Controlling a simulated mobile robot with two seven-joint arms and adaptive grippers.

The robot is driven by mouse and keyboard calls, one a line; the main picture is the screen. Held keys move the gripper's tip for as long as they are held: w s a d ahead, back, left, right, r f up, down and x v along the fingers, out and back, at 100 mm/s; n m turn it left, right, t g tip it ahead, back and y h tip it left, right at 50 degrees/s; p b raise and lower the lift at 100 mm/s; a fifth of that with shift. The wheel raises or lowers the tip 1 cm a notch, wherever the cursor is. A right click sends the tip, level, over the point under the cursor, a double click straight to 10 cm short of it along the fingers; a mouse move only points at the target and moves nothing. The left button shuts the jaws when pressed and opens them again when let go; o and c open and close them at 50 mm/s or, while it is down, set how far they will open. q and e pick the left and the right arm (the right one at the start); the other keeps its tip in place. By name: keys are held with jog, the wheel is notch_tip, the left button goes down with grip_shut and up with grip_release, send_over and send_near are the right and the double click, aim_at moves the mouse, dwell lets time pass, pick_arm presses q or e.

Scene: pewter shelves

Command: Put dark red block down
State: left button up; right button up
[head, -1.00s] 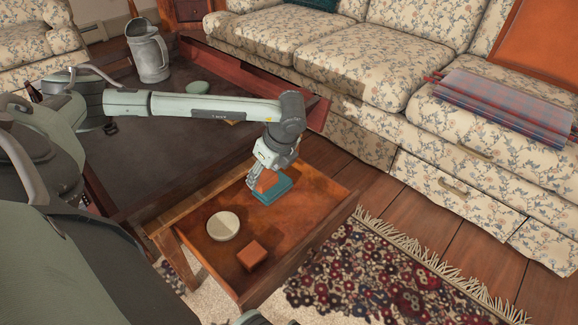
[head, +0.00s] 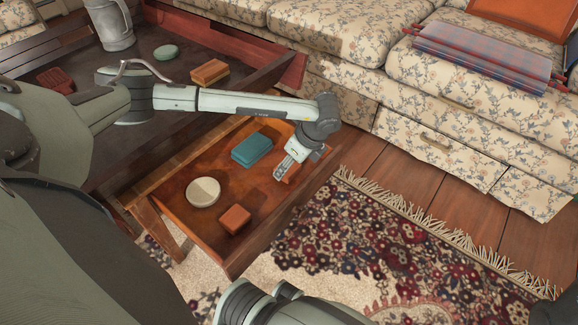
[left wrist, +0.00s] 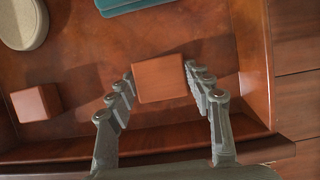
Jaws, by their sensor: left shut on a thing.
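The block in my left gripper (head: 285,172), taken as the dark red block (left wrist: 159,78), looks reddish-brown. The fingers stand on either side of it in the left wrist view, and the gripper is shut on it. It also shows in the head view (head: 292,173), partly hidden by the fingers. It is over the right part of the wooden tray (head: 262,222), near its right wall. A shadow lies on the tray floor beside it; whether it touches the floor I cannot tell. My right gripper is not in view.
The tray also holds a teal block (head: 251,149), a round cream dish (head: 203,192) and an orange-red block (head: 235,218). Bare floor lies between them. The dark table (head: 120,160) stands behind, with a pitcher (head: 115,25). A floral sofa (head: 340,60) is beyond.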

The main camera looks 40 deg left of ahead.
pick_arm(q)
jog(key=o, duration=1.1)
jog(key=shift+r, duration=0.1)
jog(key=p+v, duration=0.3)
jog(key=v, duration=0.9)
